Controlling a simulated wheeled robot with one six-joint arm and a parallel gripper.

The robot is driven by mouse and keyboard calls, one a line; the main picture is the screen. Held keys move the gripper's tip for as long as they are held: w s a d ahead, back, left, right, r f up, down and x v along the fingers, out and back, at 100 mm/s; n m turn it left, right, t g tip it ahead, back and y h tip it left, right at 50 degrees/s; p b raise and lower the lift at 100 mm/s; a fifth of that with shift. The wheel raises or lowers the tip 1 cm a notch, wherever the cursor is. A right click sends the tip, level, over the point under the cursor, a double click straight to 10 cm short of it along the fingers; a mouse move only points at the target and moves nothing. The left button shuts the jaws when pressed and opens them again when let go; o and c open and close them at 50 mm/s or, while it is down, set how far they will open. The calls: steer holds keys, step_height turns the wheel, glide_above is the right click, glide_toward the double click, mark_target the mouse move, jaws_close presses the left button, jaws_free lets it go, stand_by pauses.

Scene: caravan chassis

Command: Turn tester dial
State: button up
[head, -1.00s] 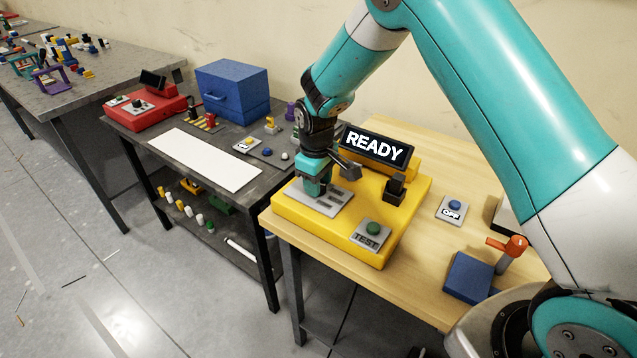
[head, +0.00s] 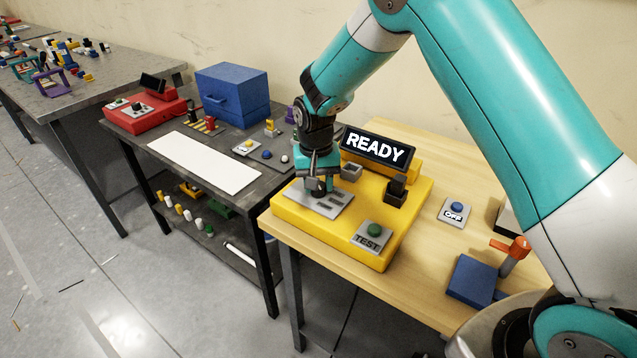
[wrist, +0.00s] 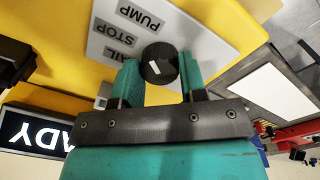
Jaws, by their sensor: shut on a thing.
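The yellow tester (head: 290,215) stands on the wooden table with its screen (head: 376,149) reading READY. The tester dial is a round black knob (wrist: 160,63) with a white mark, on a grey plate (wrist: 104,48). In the wrist view the plate shows the words PUMP and STOP and a partly hidden label. My gripper (wrist: 162,78) is shut on the dial, one teal finger on each side. In the head view my gripper (head: 318,180) is down over the plate, and the dial shows dark below it.
The green TEST button (head: 375,230) is at the tester's front right. A blue OFF button (head: 457,208) and a blue box with an orange-topped lever (head: 514,248) are farther right. A dark bench stands left.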

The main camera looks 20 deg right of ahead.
steer(key=shift+w+m, duration=0.1)
steer(key=shift+m, duration=0.5)
steer(key=o, duration=0.9)
steer(key=r+b, duration=0.1)
steer(key=r, duration=1)
steer(key=r+b, duration=0.1)
steer(key=r, duration=0.5)
steer(key=shift+w+a+r+b, duration=0.1)
steer(key=shift+a+r+b, duration=0.15)
steer(key=shift+a+b, duration=0.05)
